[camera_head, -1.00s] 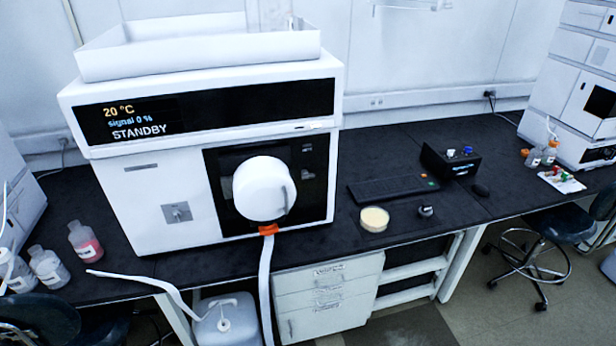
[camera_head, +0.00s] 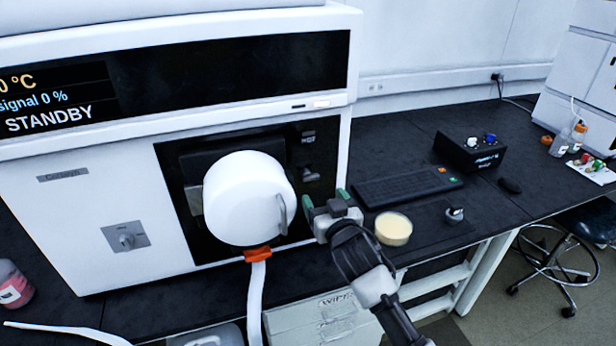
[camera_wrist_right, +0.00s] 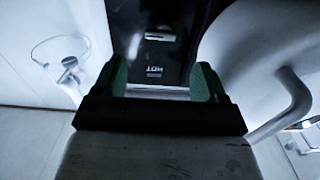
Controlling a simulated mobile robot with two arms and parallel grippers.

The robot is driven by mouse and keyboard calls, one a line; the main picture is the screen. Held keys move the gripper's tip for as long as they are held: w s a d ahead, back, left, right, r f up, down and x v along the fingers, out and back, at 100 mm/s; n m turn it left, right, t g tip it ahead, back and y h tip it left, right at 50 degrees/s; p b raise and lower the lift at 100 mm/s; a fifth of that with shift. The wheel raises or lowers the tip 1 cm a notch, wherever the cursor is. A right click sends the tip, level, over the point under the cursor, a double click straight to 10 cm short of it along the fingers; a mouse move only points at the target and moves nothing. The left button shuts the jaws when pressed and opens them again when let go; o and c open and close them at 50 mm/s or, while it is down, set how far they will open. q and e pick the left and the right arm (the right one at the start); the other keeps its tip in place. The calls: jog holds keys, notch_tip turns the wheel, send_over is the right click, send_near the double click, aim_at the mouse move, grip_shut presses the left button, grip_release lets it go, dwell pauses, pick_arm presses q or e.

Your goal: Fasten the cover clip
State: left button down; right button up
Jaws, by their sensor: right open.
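The round white cover (camera_head: 245,198) sits on the front of the white instrument. A curved grey lever (camera_head: 282,214), perhaps the clip, is on its right side; it also shows in the right wrist view (camera_wrist_right: 292,95). A small metal fitting (camera_head: 310,173) is on the black panel right of the cover, below a HOT label; the wrist view shows it upside down (camera_wrist_right: 160,37). My right gripper (camera_head: 325,198) is open and empty, its green fingertips just right of the lever and apart from it. My left gripper is out of view.
An orange fitting (camera_head: 257,254) with a white hose (camera_head: 256,300) hangs under the cover. A cream-topped dish (camera_head: 393,229), a keyboard (camera_head: 407,187) and a black box (camera_head: 469,152) stand on the dark bench right of my gripper. A knob (camera_head: 126,237) is on the instrument's left front.

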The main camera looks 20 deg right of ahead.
aim_at(311, 179)
jog(key=w, duration=0.4)
jog(key=shift+w+a+r+p, duration=0.15)
jog(key=shift+r+p, duration=0.1)
jog(key=shift+p, duration=0.15)
jog(key=w, duration=0.4)
jog(key=shift+w+f, duration=0.1)
jog(key=shift+f, duration=0.15)
jog(key=shift+w, duration=0.2)
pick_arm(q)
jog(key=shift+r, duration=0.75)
pick_arm(e)
jog(key=shift+w, duration=0.35)
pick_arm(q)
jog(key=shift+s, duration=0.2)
pick_arm(e)
jog(key=shift+c, duration=0.3)
jog(key=shift+c, duration=1.1)
jog(key=c, duration=0.6)
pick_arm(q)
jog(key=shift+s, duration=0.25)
pick_arm(e)
jog(key=shift+c, duration=0.2)
